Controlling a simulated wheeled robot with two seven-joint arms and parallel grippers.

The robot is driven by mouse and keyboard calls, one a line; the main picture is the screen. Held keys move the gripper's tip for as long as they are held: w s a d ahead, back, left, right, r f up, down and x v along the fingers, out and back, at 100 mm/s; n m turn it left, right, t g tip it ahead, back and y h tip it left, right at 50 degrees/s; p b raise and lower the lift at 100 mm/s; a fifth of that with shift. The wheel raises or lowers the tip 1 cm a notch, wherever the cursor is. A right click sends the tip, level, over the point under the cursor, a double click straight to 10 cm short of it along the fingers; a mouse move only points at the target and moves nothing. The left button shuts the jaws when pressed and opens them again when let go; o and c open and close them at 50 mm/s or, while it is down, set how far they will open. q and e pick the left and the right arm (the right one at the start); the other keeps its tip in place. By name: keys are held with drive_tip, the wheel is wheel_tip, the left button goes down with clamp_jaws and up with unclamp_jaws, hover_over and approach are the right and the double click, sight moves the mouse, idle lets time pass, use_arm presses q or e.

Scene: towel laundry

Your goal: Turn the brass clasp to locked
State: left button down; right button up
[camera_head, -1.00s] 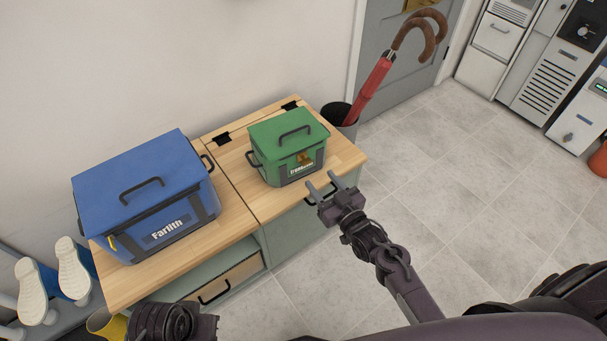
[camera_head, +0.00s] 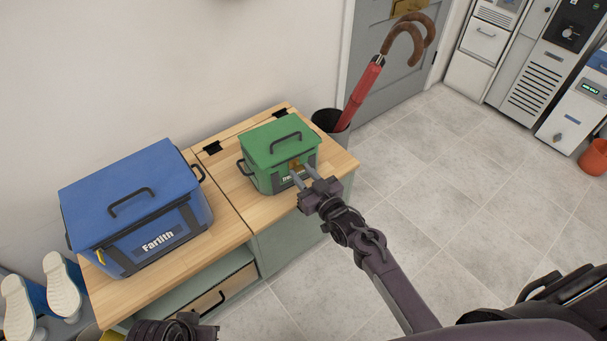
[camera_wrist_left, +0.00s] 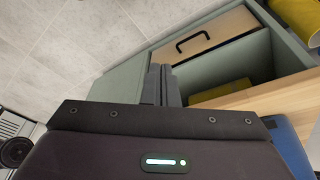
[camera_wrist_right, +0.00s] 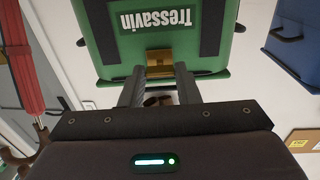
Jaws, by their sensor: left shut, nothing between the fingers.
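The brass clasp (camera_head: 296,165) is on the front of the green box (camera_head: 272,145), just below its lid.
A blue "Farlith" box (camera_head: 130,200) stands left of the green box on the wooden top (camera_head: 222,215). A red umbrella (camera_head: 360,95) stands in a dark bin (camera_head: 330,125) behind.

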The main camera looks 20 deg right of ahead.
drive_tip(key=shift+c, duration=1.1)
